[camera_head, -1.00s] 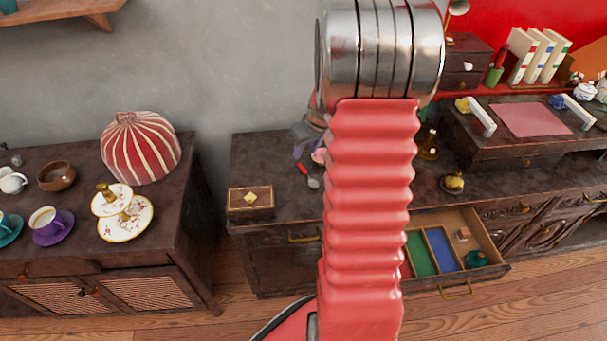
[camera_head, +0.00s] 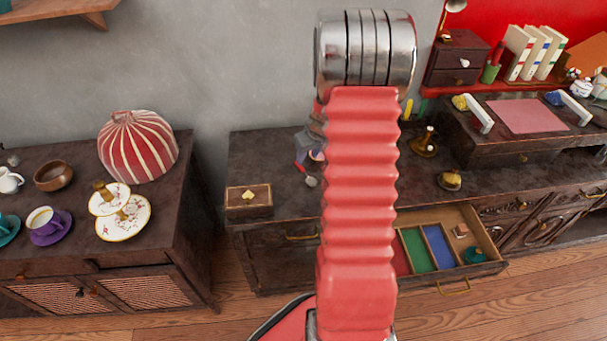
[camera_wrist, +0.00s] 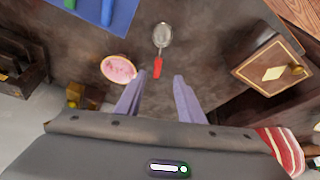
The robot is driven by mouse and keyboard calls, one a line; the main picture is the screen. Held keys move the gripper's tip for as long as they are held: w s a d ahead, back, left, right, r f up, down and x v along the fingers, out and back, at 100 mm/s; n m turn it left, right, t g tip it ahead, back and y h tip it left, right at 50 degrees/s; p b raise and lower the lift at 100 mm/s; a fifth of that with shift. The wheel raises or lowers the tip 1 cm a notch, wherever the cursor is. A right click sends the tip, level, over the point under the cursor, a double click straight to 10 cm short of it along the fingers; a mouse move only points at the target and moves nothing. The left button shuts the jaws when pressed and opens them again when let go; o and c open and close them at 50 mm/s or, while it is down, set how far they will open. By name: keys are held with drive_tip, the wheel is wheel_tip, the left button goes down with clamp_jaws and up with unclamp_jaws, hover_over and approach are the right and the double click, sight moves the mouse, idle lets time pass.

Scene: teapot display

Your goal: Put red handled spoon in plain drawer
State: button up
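The red-handled spoon (camera_wrist: 158,66) lies on the dark cabinet top in the wrist view, its handle towards my gripper. In the head view my gripper is partly hidden behind my red arm. An open drawer (camera_head: 487,268) has red, green and blue compartments and a plain wood section. A closed drawer (camera_head: 275,241) is left of it.
A pink oval piece with a pale rim (camera_wrist: 118,69) lies close left of the spoon. A wooden box with a yellow diamond (camera_head: 249,201) stands nearby. A brass piece (camera_head: 425,142) stands further right. A small wooden piece (camera_head: 460,231) and teal piece (camera_head: 474,256) occupy the plain section.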

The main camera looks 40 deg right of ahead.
sight(302, 169)
drive_tip(key=shift+x, duration=2.15)
drive_tip(key=shift+f, duration=0.15)
drive_tip(key=shift+x, duration=2.5)
drive_tip(key=shift+d, duration=0.15)
drive_tip(key=shift+c, duration=0.7)
clamp_jaws()
